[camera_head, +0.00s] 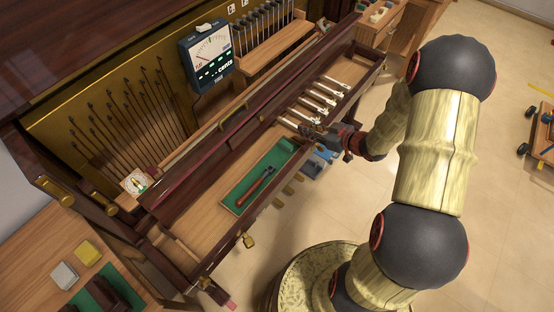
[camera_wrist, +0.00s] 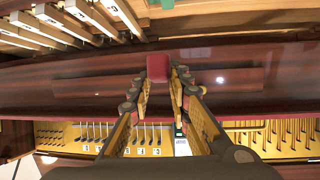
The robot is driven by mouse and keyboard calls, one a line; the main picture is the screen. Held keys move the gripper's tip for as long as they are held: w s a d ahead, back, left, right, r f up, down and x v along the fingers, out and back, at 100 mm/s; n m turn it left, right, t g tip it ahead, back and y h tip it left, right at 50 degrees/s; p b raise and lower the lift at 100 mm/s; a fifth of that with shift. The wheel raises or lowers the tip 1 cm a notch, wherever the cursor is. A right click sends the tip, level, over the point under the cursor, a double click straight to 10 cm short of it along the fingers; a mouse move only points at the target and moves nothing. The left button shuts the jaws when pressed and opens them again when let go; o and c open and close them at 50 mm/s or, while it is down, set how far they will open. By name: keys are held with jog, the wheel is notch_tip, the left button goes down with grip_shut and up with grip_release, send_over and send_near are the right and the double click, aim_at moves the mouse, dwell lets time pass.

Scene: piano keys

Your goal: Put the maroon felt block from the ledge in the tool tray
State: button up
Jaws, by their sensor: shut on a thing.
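The maroon felt block (camera_wrist: 158,67) shows between my fingertips in the wrist view, and my gripper (camera_wrist: 160,82) is shut on it. In the head view my gripper (camera_head: 305,130) is over the keybed, beside the white-tipped keys and beyond the right end of the tool tray. The block cannot be made out there. The tool tray (camera_head: 257,172) is a shallow, green-lined tray on the wooden keybed. A red-handled tool (camera_head: 262,184) lies in it, and a green block (camera_head: 288,145) sits at its right end.
Several loose key levers (camera_head: 325,97) lie right of the tray. A meter (camera_head: 211,55) stands behind on the piano. A long dark maroon rail (camera_head: 215,150) runs behind the keybed. Yellow and grey blocks (camera_head: 88,251) lie on the bench at lower left.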

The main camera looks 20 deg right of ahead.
jog(key=s+d+f+n+y, duration=0.1)
jog(key=s+d+f, duration=0.1)
jog(key=s, duration=0.2)
jog(key=b, duration=0.7)
send_over(280, 159)
jog(key=shift+g, duration=0.3)
jog(key=f, duration=0.9)
jog(key=shift+s+d+f, duration=0.1)
jog(key=shift+d+f, duration=0.2)
jog(key=shift+d, duration=0.05)
jog(key=shift+a+f, duration=0.15)
jog(key=shift+f, duration=0.05)
jog(key=f+b, duration=0.1)
jog(key=f, duration=0.1)
jog(key=f+b, duration=0.1)
jog(key=shift+w+a+f, duration=0.2)
jog(key=shift+f, duration=0.15)
jog(key=shift+r, duration=0.1)
jog(key=o, duration=0.8)
